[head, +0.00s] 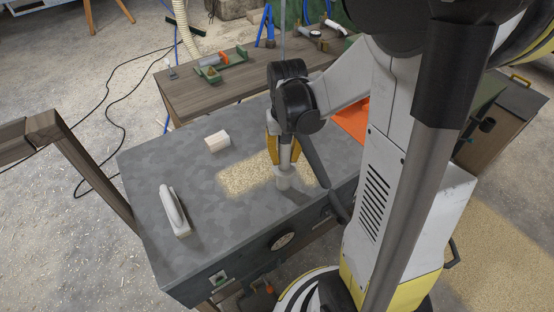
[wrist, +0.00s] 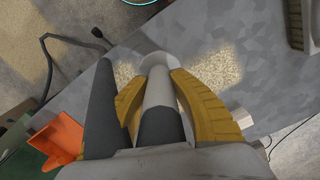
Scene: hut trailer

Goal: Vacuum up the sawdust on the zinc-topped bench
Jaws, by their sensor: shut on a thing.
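The zinc-topped bench (head: 150,160) has a mottled grey top, with a patch of pale sawdust (head: 240,177) at its middle right. My gripper (head: 284,155), with yellow fingers, is shut on a light grey vacuum nozzle (head: 283,180). The nozzle points down over the right part of the sawdust; I cannot tell whether it touches the top. A dark hose runs beside it. In the wrist view, the nozzle (wrist: 158,90) lies between the yellow fingers, with sawdust (wrist: 220,68) showing on both sides of it. The nozzle and fingers hide part of the patch.
A pale block (head: 217,141) lies behind the sawdust. A white-handled tool (head: 174,212) lies at the left of the bench. An orange piece (head: 352,119) is at the right rear. A wooden bench (head: 205,97) with tools stands behind. A wooden post (head: 95,175) rises at the left.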

